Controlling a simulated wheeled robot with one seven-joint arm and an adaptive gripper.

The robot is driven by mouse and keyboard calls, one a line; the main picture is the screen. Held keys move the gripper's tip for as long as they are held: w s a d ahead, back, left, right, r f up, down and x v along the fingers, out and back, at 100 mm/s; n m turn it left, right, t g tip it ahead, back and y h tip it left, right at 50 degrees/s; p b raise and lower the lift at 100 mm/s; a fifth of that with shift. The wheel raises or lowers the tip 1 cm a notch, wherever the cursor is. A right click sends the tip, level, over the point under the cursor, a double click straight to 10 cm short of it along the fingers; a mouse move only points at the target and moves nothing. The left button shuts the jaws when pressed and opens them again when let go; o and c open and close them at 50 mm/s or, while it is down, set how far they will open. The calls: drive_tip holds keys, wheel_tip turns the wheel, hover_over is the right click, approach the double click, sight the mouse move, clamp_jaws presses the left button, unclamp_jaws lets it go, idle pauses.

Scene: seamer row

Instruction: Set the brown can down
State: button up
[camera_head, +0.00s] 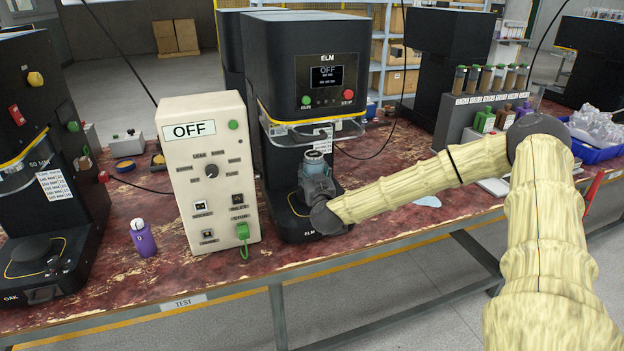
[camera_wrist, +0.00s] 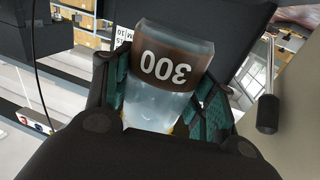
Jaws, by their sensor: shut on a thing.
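The brown can, a clear body with a brown band marked 300 (camera_wrist: 172,68), sits between the teal pads of my gripper (camera_wrist: 163,95) in the wrist view. My gripper is shut on it. In the head view my gripper (camera_head: 316,182) is at the front of the black ELM machine, above its base. Only the can's pale top (camera_head: 314,157) shows there; my gripper hides the rest. I cannot tell whether the can's bottom touches the machine's base (camera_head: 292,229).
A cream test box (camera_head: 207,170) with an OFF display stands left of the ELM machine (camera_head: 262,85). A purple bottle (camera_head: 143,238) stands left of that box. The OAK machine (camera_head: 40,200) is at far left. A vial rack (camera_head: 478,100) and blue tray (camera_head: 597,152) are right.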

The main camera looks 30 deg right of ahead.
drive_tip(key=shift+a+x, duration=0.2)
drive_tip(key=shift+x, duration=0.8)
drive_tip(key=shift+f+p, duration=0.6)
drive_tip(key=shift+f, duration=0.95)
drive_tip(key=shift+f, duration=0.15)
drive_tip(key=o, duration=1.3)
drive_tip(key=shift+f+b, duration=0.2)
drive_tip(key=shift+b, duration=0.2)
